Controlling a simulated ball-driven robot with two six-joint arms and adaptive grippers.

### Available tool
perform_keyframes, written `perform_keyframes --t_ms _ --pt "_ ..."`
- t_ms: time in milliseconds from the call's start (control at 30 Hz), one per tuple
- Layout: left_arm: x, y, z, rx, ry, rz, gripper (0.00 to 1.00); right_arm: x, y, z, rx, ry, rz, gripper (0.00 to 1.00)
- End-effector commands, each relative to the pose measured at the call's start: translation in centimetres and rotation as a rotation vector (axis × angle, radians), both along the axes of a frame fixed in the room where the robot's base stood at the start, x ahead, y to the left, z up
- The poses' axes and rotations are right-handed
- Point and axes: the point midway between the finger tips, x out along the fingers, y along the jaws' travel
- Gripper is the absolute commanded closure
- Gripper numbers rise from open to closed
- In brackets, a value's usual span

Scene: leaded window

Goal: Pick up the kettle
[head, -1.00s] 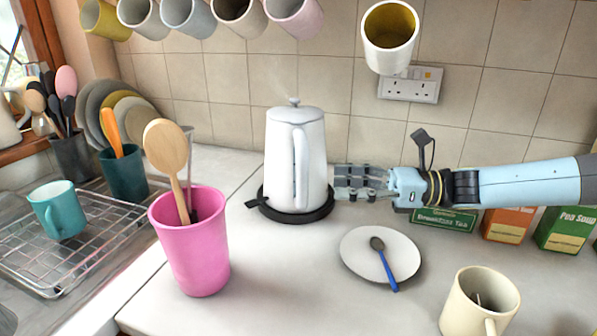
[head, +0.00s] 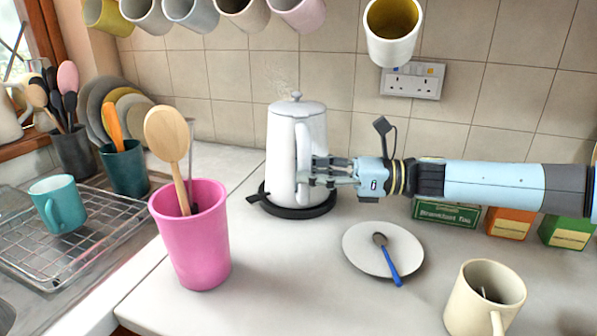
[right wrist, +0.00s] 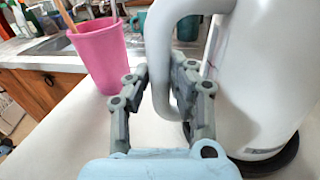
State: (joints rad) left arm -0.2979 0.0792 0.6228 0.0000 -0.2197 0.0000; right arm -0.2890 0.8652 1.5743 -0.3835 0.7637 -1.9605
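The white kettle (head: 282,165) stands upright on its round black base (head: 318,210), with faint steam above the lid. Its handle faces right and toward me. My right gripper (head: 312,172) comes in from the right at the handle. In the right wrist view, the kettle's handle (right wrist: 159,45) passes between the two fingers of the right gripper (right wrist: 160,80). The fingers are apart, one on each side of the handle, with a gap visible low down. Firm contact does not show. My left gripper is not in view.
A pink tumbler (head: 192,250) with a wooden spoon stands left of the kettle. A white plate (head: 360,252) with a blue-handled spoon lies below my right gripper. A cream mug (head: 470,308) stands at front right. Boxes (head: 445,216) line the wall; mugs (head: 392,35) hang above.

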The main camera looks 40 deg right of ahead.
Motion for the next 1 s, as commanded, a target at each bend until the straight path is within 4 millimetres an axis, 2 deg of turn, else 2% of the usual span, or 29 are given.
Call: perform_keyframes --t_ms 33,133,767,1000 --pt "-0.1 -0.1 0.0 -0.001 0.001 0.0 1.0 0.0 0.0 0.0 0.0 0.0 0.0 0.88" --pt "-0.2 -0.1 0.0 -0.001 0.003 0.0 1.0 0.0 0.0 0.0 0.0 0.0 0.0 1.0" --pt "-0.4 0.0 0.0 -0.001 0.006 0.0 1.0 0.0 0.1 0.3 0.0 -0.006 0.003 1.0" --pt "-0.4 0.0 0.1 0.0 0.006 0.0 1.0 -0.3 0.3 1.0 -0.001 -0.006 0.005 1.0"
